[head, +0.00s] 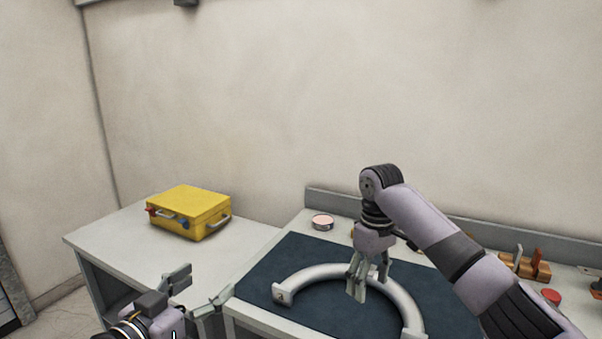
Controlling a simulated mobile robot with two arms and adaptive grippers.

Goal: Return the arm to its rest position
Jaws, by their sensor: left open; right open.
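My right arm comes in from the right and reaches over the dark mat. Its gripper (368,282) points down, open and empty, in front of the far part of a grey half-ring (318,273) in this view. I cannot tell whether it touches the ring. My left gripper (196,290) is low at the left, open and empty, by the front left corner of the workbench. Most of my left arm is outside the picture.
The half-ring lies on the dark blue mat (272,262) on the workbench. A yellow case (190,210) stands on the left table (110,232). A round tin (322,222) sits behind the mat. A wooden tool holder (526,268) and a red round thing (551,296) are at the right.

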